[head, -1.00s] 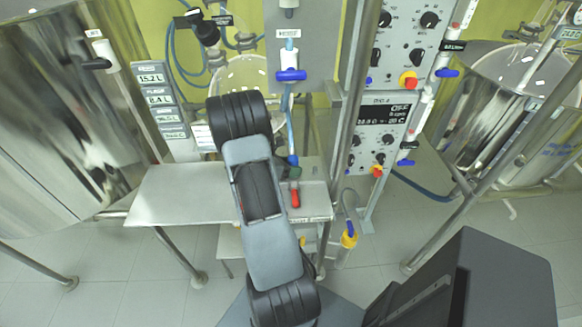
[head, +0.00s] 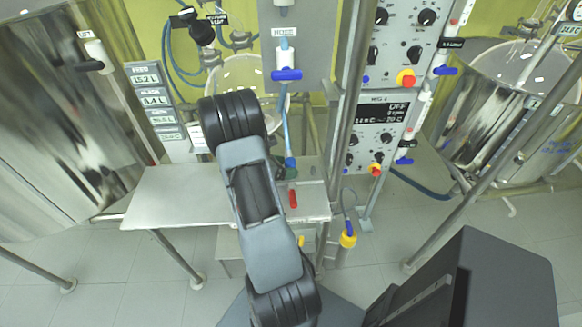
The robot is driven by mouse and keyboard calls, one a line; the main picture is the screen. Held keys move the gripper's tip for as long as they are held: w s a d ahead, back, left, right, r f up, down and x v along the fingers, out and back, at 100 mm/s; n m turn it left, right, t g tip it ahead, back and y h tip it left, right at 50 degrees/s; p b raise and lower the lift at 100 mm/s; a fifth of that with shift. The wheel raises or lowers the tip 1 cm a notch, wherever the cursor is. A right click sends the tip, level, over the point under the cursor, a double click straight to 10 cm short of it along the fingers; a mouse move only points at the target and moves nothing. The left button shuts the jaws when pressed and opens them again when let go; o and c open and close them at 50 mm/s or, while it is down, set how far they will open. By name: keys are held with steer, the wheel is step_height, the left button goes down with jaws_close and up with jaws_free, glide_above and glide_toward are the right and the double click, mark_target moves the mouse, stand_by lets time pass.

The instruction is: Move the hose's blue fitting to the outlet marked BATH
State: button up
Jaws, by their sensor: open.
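A blue hose (head: 285,122) hangs from below a white outlet with a blue handle (head: 287,74) on the grey panel. Its lower end has a blue-green fitting (head: 290,162), just above the small metal table and right of my arm. Whether this is the task's blue fitting I cannot tell. My arm fills the middle of the view. My gripper is hidden behind it, so its place relative to the hose does not show.
A metal table (head: 170,197) stands behind my arm, with a red handle (head: 293,199) at its right. A steel vessel (head: 60,110) stands at left and another (head: 500,110) at right. A control box (head: 380,120) hangs behind an upright pole. Floor is open at lower left.

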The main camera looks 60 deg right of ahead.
steer(key=v, duration=1.2)
steer(key=shift+a, duration=0.35)
steer(key=shift+r, duration=0.1)
